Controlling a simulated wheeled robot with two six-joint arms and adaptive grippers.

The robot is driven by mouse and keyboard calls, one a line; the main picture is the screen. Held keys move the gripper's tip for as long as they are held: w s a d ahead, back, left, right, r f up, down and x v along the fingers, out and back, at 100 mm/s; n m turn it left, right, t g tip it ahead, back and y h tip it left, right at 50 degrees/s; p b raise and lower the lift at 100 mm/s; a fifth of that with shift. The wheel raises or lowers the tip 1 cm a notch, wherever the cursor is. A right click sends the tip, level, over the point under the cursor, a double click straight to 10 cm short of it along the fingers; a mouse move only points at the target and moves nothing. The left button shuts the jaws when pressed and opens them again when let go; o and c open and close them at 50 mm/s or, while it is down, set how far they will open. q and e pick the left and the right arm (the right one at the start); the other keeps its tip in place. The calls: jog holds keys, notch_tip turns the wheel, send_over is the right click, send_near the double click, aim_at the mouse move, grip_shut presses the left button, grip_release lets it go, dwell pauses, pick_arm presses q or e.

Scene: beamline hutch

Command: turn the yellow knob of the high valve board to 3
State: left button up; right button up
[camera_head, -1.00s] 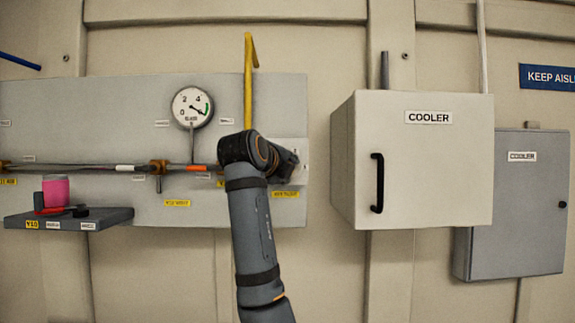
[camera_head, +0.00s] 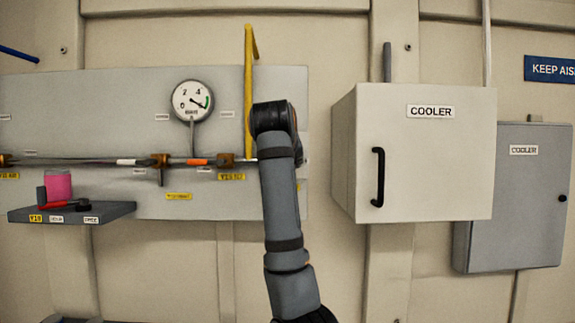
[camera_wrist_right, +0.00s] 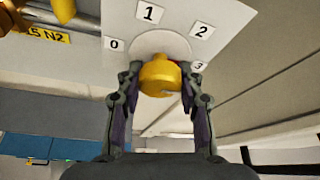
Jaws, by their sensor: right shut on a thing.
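The yellow knob (camera_wrist_right: 160,77) sits on a round pale disc on a white dial plate (camera_wrist_right: 178,14) in the right wrist view. Labels 0, 1, 2 and 3 run around it from left to right, with 3 at the lower right. My right gripper (camera_wrist_right: 160,82) is shut on the knob, one finger on each side. I cannot tell for sure which number the knob points to. In the head view my right arm hides the knob and the gripper. The grey valve board (camera_head: 120,100) is behind. My left gripper is not in view.
A pressure gauge (camera_head: 192,101) and a yellow pipe (camera_head: 249,90) are on the board left of my arm. A small shelf (camera_head: 110,213) holds a pink object (camera_head: 58,186). A white cooler box (camera_head: 425,160) juts out to the right.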

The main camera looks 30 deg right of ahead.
jog(key=shift+m+y, duration=0.3)
dwell(0.4)
jog(key=o, duration=1.2)
jog(key=shift+s+a+r, duration=0.1)
jog(key=v, duration=1.1)
jog(key=shift+s+a, duration=0.15)
jog(key=shift+s, duration=0.1)
